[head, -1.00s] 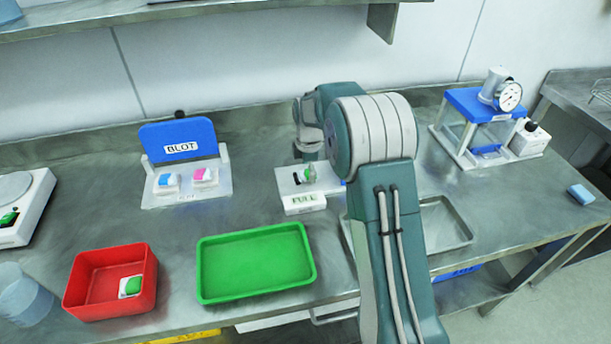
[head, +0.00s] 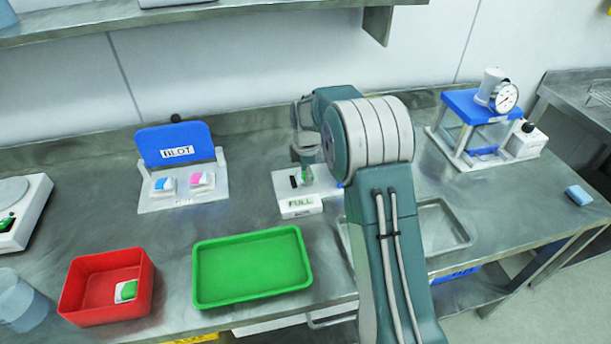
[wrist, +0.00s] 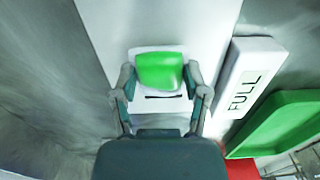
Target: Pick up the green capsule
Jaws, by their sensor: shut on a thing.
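In the wrist view, the green capsule (wrist: 160,70), a green-topped block with a white body, sits between the two fingers of my gripper (wrist: 161,84). The fingers are shut on its sides. Behind it is the white plate of the FULL stand (wrist: 104,20). I cannot tell whether the capsule still touches the plate. In the head view, my gripper (head: 306,168) is at the white FULL stand (head: 300,206), largely hidden by my own arm; only a little green shows there.
A green tray (head: 252,268) and a red bin (head: 80,300) holding another green-and-white capsule (head: 126,291) are at the front left. The BLOT stand (head: 180,145) holds a blue and a pink capsule. A metal tray (head: 445,225) and a gauge press (head: 470,105) are to the right.

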